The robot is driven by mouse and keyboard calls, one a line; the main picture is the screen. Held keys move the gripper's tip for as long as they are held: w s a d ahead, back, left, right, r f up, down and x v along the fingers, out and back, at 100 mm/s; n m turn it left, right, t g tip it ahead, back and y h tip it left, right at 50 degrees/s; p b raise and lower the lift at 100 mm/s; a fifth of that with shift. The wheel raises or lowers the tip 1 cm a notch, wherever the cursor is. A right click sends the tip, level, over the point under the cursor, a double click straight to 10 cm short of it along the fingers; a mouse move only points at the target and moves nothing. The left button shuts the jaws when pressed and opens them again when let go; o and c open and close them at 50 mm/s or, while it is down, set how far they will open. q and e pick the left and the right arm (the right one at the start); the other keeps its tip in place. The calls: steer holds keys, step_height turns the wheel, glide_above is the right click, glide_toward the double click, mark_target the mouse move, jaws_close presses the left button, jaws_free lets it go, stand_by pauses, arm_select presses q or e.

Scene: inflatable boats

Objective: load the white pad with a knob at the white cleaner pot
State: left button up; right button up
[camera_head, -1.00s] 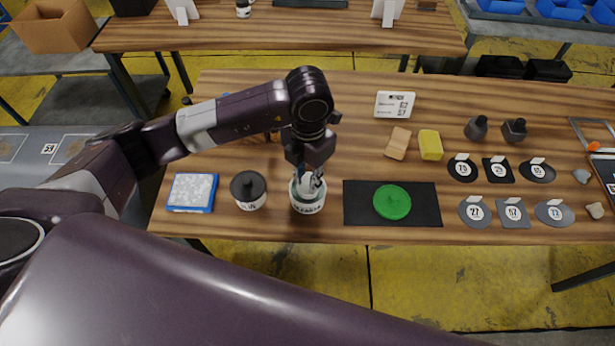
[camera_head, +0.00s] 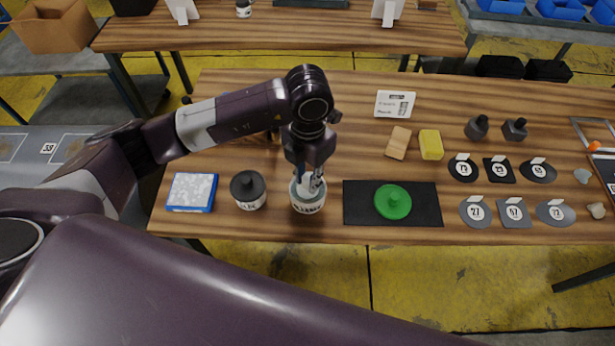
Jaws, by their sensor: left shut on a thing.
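The white cleaner pot (camera_head: 308,205) stands near the front edge of the wooden table, with a dark-lettered label on its front. My left gripper (camera_head: 312,186) points down at the pot's mouth and is shut on the white pad with a knob. The fingers and the pot rim mostly hide the pad, so I cannot tell whether it touches the pot's contents. My right gripper is not in view.
A yellow sponge (camera_head: 431,145) and a wooden block (camera_head: 398,142) lie behind.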

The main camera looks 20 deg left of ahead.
mark_target(307, 179)
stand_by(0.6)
arm_select(q)
steer(key=shift+r+p, duration=1.5)
steer(key=shift+r, duration=1.1)
steer(key=shift+r+p, duration=0.4)
steer(key=shift+r, duration=0.5)
